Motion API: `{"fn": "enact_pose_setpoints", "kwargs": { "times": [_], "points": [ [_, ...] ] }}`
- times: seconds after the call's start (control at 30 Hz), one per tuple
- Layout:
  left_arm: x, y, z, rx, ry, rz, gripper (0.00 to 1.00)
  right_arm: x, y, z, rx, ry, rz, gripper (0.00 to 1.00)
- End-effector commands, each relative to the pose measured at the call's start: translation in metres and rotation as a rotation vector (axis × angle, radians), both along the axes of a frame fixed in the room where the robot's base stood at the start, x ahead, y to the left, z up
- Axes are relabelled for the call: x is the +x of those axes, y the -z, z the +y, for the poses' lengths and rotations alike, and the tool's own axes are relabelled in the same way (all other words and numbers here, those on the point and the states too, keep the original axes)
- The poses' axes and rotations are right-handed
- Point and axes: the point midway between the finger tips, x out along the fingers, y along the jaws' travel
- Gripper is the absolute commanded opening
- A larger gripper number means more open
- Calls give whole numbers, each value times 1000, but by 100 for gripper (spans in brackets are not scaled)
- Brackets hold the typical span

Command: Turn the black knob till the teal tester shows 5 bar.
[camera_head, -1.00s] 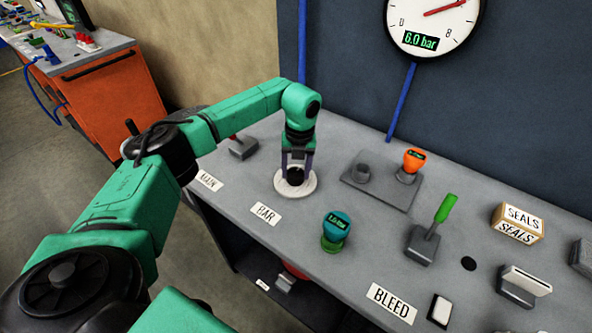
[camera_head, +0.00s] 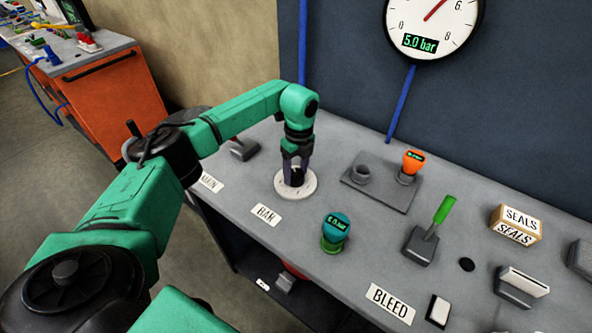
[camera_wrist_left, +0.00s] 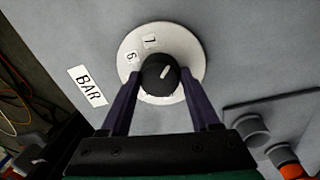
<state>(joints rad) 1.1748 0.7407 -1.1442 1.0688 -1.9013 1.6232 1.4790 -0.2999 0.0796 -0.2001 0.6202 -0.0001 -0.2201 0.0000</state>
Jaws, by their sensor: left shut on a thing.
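The black knob (camera_head: 296,180) sits on a round white dial plate (camera_head: 281,186) behind the BAR label. The wrist view shows the knob (camera_wrist_left: 157,76) with its white pointer mark tilted to the upper right and the numbers 6 and 7 on the dial plate (camera_wrist_left: 185,45). My left gripper (camera_head: 297,170) points down, with its fingers shut on the knob's sides; the fingers also show in the wrist view (camera_wrist_left: 160,77). The teal tester (camera_head: 336,226) stands upright on a green base in front; its small green digits are hard to read surely. My right gripper is out of view.
The wall gauge (camera_head: 433,22) reads 5.0 bar. An orange-topped tester (camera_head: 413,161) stands on a grey plate (camera_head: 385,196) right of the knob. A green lever (camera_head: 444,211), a SEALS box (camera_head: 516,224) and a BLEED label (camera_head: 391,303) lie further right.

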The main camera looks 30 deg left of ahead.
Motion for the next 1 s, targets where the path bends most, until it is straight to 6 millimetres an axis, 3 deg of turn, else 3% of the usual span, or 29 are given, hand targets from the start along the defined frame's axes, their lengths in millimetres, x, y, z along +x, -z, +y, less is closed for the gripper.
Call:
{"fn": "enact_pose_setpoints", "kwargs": {
  "times": [0.5,0.53,0.6,1.0],
  "points": [
    [3,-4,1,-1,-27,-10,7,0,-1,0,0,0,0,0],
    [3,-4,1,-1,-27,-11,66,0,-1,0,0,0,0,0],
    [3,-4,1,-1,-26,-9,92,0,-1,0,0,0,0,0],
    [2,-6,0,-1,-24,-5,92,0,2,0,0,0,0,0]
  ]
}}
